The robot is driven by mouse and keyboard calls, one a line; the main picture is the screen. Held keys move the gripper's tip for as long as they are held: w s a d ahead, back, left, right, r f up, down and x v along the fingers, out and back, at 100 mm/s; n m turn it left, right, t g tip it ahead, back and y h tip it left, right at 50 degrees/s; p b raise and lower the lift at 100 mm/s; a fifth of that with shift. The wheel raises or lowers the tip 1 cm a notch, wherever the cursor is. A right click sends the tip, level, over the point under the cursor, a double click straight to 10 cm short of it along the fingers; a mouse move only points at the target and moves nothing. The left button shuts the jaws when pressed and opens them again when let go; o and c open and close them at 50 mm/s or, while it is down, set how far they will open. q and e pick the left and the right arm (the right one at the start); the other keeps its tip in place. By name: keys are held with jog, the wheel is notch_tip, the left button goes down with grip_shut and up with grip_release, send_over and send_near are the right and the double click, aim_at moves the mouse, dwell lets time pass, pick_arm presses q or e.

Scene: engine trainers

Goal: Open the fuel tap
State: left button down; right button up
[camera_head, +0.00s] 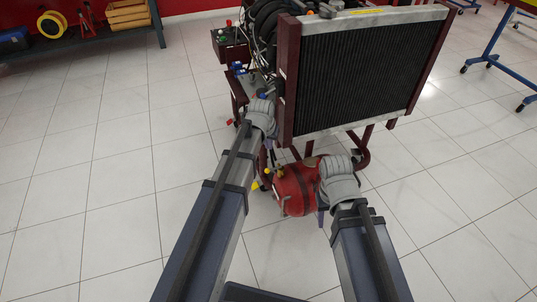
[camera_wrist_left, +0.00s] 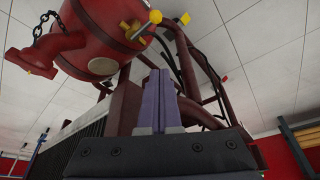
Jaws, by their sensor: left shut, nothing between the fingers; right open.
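A red tank (camera_head: 297,190) sits low under the radiator in the head view. It also shows at the upper left of the left wrist view (camera_wrist_left: 95,35). A small lever with a yellow end (camera_wrist_left: 154,17) is on the tank; it may be the fuel tap. Yellow bits (camera_head: 267,171) show at the tank's left in the head view. My left gripper (camera_wrist_left: 160,78) is shut and empty, with its purple fingers apart from the lever in the picture.
The large radiator (camera_head: 365,75) and its dark red frame (camera_head: 290,80) stand right ahead. Hoses and a control box (camera_head: 230,45) are at its left. A blue stand (camera_head: 505,50) is at the far right. The tiled floor (camera_head: 100,190) is clear at the left.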

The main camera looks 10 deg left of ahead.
aim_at(274, 169)
pick_arm(q)
notch_tip(274, 169, down, 10)
jog(key=b, duration=0.9)
jog(key=shift+s+r, duration=0.2)
jog(key=shift+s, duration=0.15)
jog(key=shift+s+d+n+y, duration=0.25)
jog(key=shift+s+n, duration=0.2)
jog(key=shift+n, duration=0.55)
jog(key=s+d+n+g+y, duration=0.2)
jog(key=d+n, duration=0.3)
jog(key=n, duration=0.8)
jog(key=shift+s+d+n+g+y, duration=0.2)
jog(key=shift+d+n+g+y, duration=0.1)
jog(key=shift+d+g+y, duration=0.25)
dwell(0.4)
